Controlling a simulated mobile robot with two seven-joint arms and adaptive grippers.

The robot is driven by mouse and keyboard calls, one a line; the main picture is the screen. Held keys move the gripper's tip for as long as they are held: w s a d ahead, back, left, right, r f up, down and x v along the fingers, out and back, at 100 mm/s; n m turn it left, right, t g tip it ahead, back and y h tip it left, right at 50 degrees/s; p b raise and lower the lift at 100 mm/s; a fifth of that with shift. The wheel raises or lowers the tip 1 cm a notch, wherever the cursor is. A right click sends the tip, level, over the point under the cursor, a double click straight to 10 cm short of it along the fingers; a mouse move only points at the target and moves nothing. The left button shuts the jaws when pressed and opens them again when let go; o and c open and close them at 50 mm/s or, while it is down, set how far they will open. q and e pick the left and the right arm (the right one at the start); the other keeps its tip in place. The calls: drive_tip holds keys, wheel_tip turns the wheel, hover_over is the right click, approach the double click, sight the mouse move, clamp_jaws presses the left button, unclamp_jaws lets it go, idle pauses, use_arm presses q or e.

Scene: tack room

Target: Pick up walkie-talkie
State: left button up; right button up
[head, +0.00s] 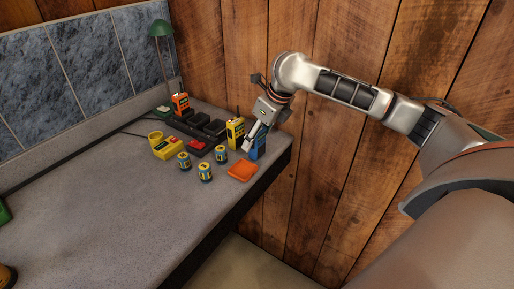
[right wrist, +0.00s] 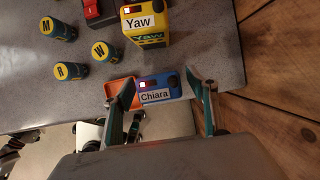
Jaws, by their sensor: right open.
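A blue walkie-talkie (head: 258,148) with a white "Chiara" label stands near the right end of the counter; it also shows in the right wrist view (right wrist: 158,86). My right gripper (right wrist: 165,92) is open, with one finger on each side of the blue walkie-talkie and visible gaps between. In the head view the right gripper (head: 254,138) comes down onto it from above. A yellow walkie-talkie (head: 235,131) labelled "Yaw" (right wrist: 147,22) stands just beside the blue one. An orange walkie-talkie (head: 181,103) stands farther back.
An orange tray (head: 242,171) lies at the counter's front edge, close to the blue walkie-talkie. Three lettered batteries (head: 205,173), a yellow device (head: 165,146) and a black charger rack (head: 205,127) stand to the left. A wooden wall (head: 320,180) is close on the right.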

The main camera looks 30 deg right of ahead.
drive_tip(key=shift+c, duration=0.5)
drive_tip(key=c, duration=1.3)
use_arm(q)
drive_tip(key=shift+w+d+r, duration=0.25)
drive_tip(key=shift+w, duration=0.15)
use_arm(e)
drive_tip(key=shift+o, duration=0.2)
use_arm(q)
drive_tip(key=shift+s, duration=0.1)
